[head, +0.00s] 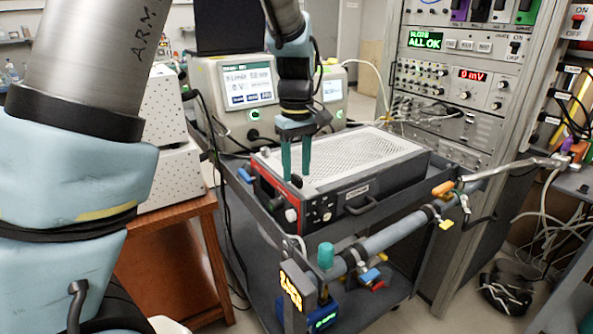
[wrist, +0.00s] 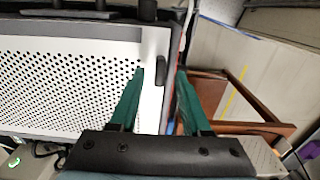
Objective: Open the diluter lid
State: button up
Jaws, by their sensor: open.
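The diluter (head: 375,190) is a dark grey box with a red-edged front panel, standing on a cart. Its lid (head: 350,155) is a pale perforated top and lies flat, closed. The lid also fills the left of the wrist view (wrist: 60,75). A small black handle (wrist: 160,70) sits at the lid's edge. My gripper (head: 296,176) is open, pointing down at the lid's near left corner. In the wrist view its green fingertips (wrist: 160,72) appear on either side of the handle. I cannot tell whether they touch it.
The dark cart (head: 262,210) has a raised rim around the diluter. A grey pipe with valves (head: 385,238) runs along its front. An instrument rack (head: 455,90) stands at right, and screened instruments (head: 240,90) stand behind. A wooden table (head: 170,255) is at left.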

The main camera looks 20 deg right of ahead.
jog(key=shift+f, duration=0.75)
jog(key=shift+c, duration=0.4)
grip_shut()
dwell(0.5)
